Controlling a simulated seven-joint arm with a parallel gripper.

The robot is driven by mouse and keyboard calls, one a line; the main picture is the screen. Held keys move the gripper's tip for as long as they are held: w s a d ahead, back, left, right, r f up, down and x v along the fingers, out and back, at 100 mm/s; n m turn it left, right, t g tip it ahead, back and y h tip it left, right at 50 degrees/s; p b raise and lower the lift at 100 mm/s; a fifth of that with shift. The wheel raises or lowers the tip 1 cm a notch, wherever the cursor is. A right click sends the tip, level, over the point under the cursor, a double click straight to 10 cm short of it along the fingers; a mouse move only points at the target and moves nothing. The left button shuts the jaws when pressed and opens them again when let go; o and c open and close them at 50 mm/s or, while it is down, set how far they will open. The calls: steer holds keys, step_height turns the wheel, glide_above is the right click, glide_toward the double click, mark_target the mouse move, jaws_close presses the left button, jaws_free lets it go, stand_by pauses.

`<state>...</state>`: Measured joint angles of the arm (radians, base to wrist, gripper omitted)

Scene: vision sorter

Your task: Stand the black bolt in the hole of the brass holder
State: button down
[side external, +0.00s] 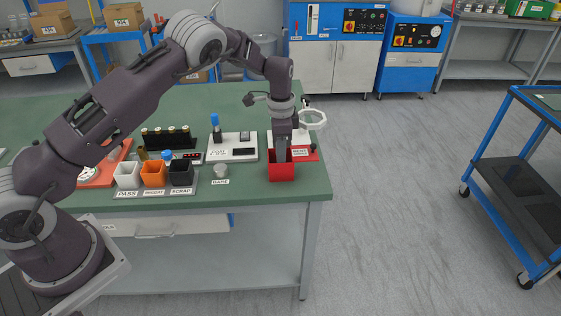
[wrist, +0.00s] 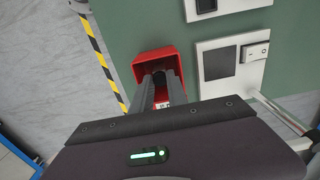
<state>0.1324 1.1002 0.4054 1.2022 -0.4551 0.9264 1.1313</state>
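My gripper (side external: 282,158) points straight down over the red bin (side external: 281,174) at the right front of the green bench. In the wrist view the two fingers (wrist: 164,78) reach into the red bin (wrist: 150,58), with a narrow gap between them. Something dark shows at the fingertips, but I cannot tell whether it is the black bolt or shadow, or whether the fingers grip it. I cannot make out the black bolt for certain in either view. A small brass-coloured piece (side external: 142,153) stands behind the small bins; I cannot tell whether it is the brass holder.
A white panel (side external: 232,147) and a ring magnifier (side external: 313,119) are close to my gripper. The bench's rear is clear.

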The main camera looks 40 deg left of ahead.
steer(key=shift+r, duration=3.15)
step_height(320, 180, up, 11)
steer(key=s+a+n, duration=0.4)
steer(key=s+a, duration=0.1)
steer(key=a, duration=0.8)
steer(key=s+a+n, duration=0.3)
steer(key=s+a, duration=0.3)
steer(key=a, duration=0.7)
steer(key=s+a+n, duration=0.5)
steer(key=s+a, duration=0.4)
steer(key=s, duration=0.3)
step_height(320, 180, down, 11)
steer(key=shift+s+a, duration=0.2)
steer(key=shift+s, duration=0.15)
steer(key=shift+f, duration=1.9)
